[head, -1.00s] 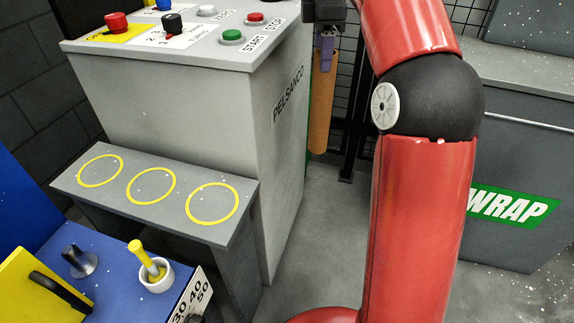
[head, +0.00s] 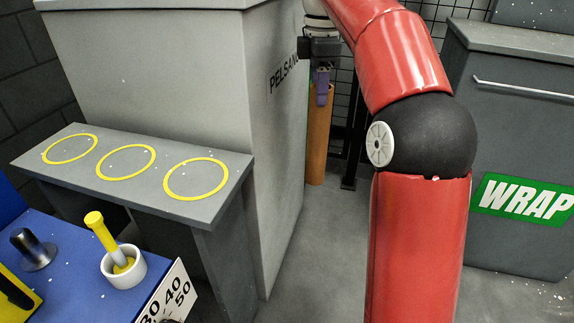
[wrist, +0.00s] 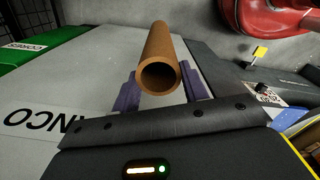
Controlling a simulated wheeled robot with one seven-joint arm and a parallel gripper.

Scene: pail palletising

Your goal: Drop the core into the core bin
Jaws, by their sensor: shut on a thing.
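The core is a brown cardboard tube (head: 318,145), held upright below my gripper (head: 322,86) in the head view, beside the grey cabinet's right side. In the wrist view the core (wrist: 160,62) sits between the two purple fingers of my gripper (wrist: 160,88), its open hollow end facing the camera. My gripper is shut on it. The core bin is perhaps the green box (wrist: 30,75) marked "CORES" at the left of the wrist view; only part of it shows. In the head view the bin cannot be made out.
The grey cabinet (head: 160,50) stands close left of the core. A low shelf with yellow rings (head: 135,172) fronts it. The blue bench (head: 75,265) is at lower left. A grey WRAP cabinet (head: 510,130) stands at right. Wire mesh is behind; grey floor between is clear.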

